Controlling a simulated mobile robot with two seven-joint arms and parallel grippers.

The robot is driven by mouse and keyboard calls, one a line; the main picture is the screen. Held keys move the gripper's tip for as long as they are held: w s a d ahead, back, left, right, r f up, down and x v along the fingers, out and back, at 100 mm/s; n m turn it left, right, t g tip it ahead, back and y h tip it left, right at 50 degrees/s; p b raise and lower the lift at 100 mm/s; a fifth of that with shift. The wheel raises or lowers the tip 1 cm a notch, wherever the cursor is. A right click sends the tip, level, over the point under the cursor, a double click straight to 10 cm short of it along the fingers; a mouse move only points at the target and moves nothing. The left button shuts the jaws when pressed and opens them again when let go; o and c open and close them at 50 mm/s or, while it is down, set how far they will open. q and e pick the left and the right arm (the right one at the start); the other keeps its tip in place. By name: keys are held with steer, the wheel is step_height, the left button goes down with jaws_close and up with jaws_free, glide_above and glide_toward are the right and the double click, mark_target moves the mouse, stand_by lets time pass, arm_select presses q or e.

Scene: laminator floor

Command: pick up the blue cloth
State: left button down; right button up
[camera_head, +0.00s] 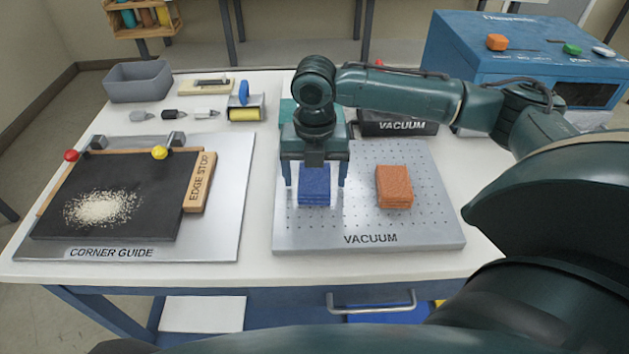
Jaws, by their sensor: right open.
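The blue cloth (314,190) is a small folded stack lying on the perforated vacuum plate (345,220). My right gripper (314,187) is above it, pointing down and open. Its two fingers show to the left and right of the cloth. I cannot tell from this view how far the fingertips are above the plate. The palm hides the area behind the cloth. My left gripper is not in view.
An orange cloth (394,186) lies to the right on the same plate. The corner guide board (225,215) with a black mat and pale crumbs is at left. A grey bin (138,82), a yellow roller (244,113) and a blue machine (470,50) stand behind.

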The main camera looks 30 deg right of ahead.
mark_target(314, 177)
steer(key=shift+f, duration=0.25)
steer(key=shift+c, duration=0.4)
steer(key=c, duration=1)
step_height(314, 177, up, 10)
steer(key=shift+p, duration=0.35)
steer(key=o, duration=0.4)
steer(key=shift+c, duration=1.4)
